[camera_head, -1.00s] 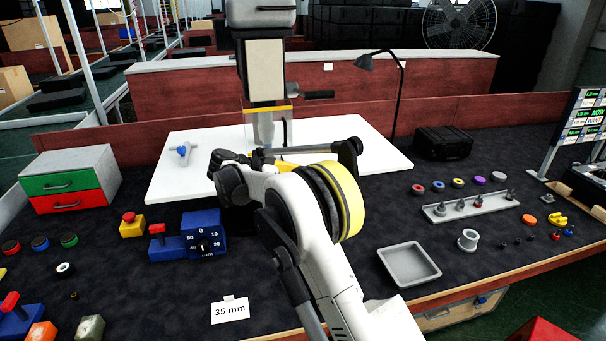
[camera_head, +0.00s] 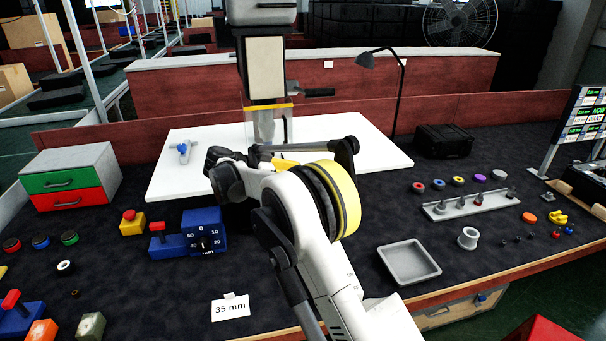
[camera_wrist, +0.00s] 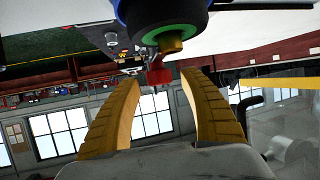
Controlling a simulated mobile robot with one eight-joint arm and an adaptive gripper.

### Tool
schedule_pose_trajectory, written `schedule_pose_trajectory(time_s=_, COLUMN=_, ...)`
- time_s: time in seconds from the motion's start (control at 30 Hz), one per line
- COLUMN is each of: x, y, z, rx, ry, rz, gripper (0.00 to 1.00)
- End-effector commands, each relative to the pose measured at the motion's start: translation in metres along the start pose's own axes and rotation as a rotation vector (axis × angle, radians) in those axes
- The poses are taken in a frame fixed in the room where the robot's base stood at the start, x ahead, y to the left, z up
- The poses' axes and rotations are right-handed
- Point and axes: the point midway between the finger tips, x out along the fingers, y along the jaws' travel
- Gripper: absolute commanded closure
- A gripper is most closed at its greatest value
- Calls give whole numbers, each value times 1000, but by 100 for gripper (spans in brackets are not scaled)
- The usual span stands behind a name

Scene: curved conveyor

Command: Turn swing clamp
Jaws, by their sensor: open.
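A grey T-shaped fixture with a blue part (camera_head: 183,150) stands on the white table (camera_head: 170,182), left of my arm; I cannot tell whether it is the swing clamp. My gripper is mostly hidden behind my arm in the head view. In the wrist view my gripper (camera_wrist: 160,88) is open, its two yellow fingers apart with nothing held. A dark round part with a green ring (camera_wrist: 165,30) and a brass-coloured tip is above the fingertips in that picture. A small red part (camera_wrist: 158,76) shows between the fingertips; I cannot tell whether it touches them.
A machine head (camera_head: 265,70) with a clear guard stands over the white table, close behind my arm. A lamp (camera_head: 400,90) stands at right. A blue dial box (camera_head: 203,235), a grey tray (camera_head: 410,262) and a drawer box (camera_head: 68,180) occupy the dark bench.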

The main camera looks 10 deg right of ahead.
Motion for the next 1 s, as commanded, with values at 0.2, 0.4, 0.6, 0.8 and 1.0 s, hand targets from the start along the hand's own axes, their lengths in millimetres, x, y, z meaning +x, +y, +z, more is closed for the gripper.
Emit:
schedule_pose_trajectory(time_s=0.2, x=-48, y=0, z=0, rx=-2, ry=0, rz=-4, gripper=49)
schedule_pose_trajectory(time_s=0.4, x=-88, y=0, z=0, rx=-1, ry=-1, rz=-2, gripper=49)
schedule_pose_trajectory(time_s=0.6, x=-108, y=0, z=0, rx=-1, ry=-1, rz=-1, gripper=49)
schedule_pose_trajectory(time_s=0.8, x=-110, y=0, z=0, rx=-1, ry=-1, rz=0, gripper=49)
schedule_pose_trajectory(time_s=1.0, x=-108, y=2, z=-3, rx=-10, ry=-8, rz=-2, gripper=49)
